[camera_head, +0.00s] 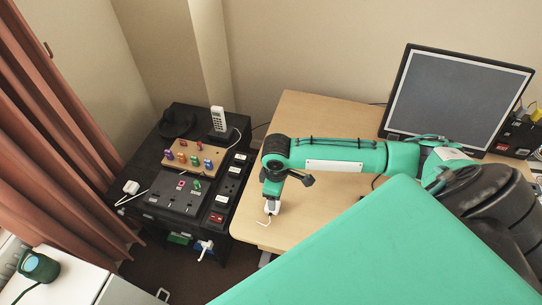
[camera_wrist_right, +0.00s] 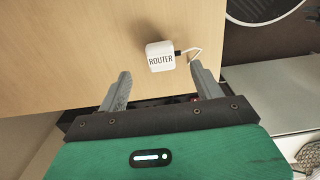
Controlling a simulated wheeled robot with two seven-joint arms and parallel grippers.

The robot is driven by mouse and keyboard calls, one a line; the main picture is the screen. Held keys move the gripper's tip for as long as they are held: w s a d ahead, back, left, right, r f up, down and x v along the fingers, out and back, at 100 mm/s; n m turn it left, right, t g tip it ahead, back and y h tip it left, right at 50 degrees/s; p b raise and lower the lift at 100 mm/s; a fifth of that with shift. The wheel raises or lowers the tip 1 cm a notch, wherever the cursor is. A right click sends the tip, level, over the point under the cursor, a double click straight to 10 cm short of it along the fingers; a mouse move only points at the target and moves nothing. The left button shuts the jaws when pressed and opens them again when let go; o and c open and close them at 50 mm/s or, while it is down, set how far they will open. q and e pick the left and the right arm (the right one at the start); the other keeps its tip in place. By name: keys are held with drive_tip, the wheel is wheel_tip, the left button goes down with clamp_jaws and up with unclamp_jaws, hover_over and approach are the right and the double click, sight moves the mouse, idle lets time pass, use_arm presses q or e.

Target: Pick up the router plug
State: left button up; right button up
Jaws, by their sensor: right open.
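The router plug (camera_wrist_right: 160,56) is a small white block with "ROUTER" on its face and a short white cord. In the right wrist view it is before the wooden desk surface, just ahead of the gap between my fingers. My right gripper (camera_wrist_right: 161,70) is open, one finger on each side, with no clear contact. In the head view, the white plug (camera_head: 271,208) shows at the end of my right arm, over the desk's left part. The fingers are mostly hidden there. My left gripper is not in view.
A black cabinet (camera_head: 150,222) left of the desk (camera_head: 300,112) holds a wooden board (camera_head: 176,157) of coloured plugs, sockets, a white phone (camera_head: 218,119) and a white plug (camera_head: 131,187). A monitor (camera_head: 455,98) stands at the desk's right. My green body covers the foreground.

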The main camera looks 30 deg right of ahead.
wheel_tip(320, 180, down, 3)
drive_tip(key=shift+w, duration=0.1)
drive_tip(key=shift+w+f, duration=0.1)
drive_tip(key=shift+f, duration=0.25)
wheel_tip(320, 180, down, 2)
drive_tip(key=shift+a+f+p, duration=0.1)
drive_tip(key=shift+a+p, duration=0.05)
drive_tip(key=shift+p, duration=0.45)
wheel_tip(320, 180, down, 2)
drive_tip(key=shift+f, duration=0.6)
drive_tip(key=c, duration=1)
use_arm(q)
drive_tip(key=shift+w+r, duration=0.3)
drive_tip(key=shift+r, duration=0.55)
